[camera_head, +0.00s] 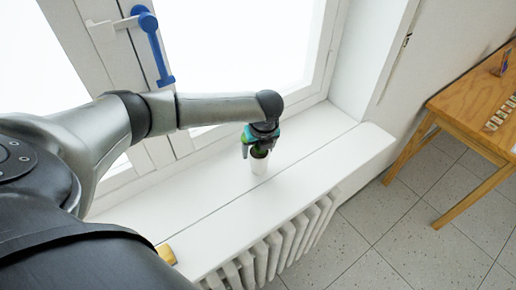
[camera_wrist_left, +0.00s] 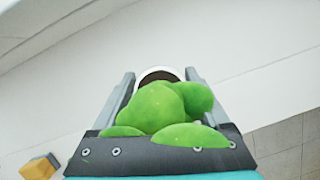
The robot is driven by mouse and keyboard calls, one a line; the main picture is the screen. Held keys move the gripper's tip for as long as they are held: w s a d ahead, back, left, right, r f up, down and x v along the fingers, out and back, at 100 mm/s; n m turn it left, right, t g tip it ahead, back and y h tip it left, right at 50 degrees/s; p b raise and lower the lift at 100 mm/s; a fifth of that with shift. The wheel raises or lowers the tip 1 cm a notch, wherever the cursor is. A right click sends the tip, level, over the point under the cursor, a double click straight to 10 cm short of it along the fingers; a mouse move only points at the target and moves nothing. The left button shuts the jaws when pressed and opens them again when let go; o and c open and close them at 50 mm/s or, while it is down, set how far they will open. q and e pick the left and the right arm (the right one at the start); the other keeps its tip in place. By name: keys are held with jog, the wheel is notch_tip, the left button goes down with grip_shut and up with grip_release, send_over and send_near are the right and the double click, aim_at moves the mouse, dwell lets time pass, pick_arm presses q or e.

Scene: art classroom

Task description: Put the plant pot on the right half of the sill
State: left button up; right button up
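The plant pot (camera_head: 259,164) is small and white, with green foliage on top. In the head view it is upright at the sill's (camera_head: 212,188) middle, a little right of centre. It appears to stand on the sill. My left gripper (camera_head: 259,146) is over it, with its fingers around the foliage. In the left wrist view the green plant (camera_wrist_left: 165,107) fills the space between the fingers (camera_wrist_left: 160,78), and the rim and brown soil show beyond it. The fingers look spread, one on each side, with no clear grip on the pot. My right gripper is not in view.
A yellow block (camera_head: 166,253) lies at the sill's near left; it also shows in the left wrist view (camera_wrist_left: 38,168). The window with a blue handle (camera_head: 152,45) stands behind. A radiator (camera_head: 275,250) is below the sill. A wooden table (camera_head: 470,100) stands right. The sill's right end is clear.

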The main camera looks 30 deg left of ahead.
pick_arm(q)
jog(key=shift+o, duration=1.4)
jog(key=shift+r, duration=0.1)
jog(key=v, duration=1.2)
jog(key=shift+r, duration=0.1)
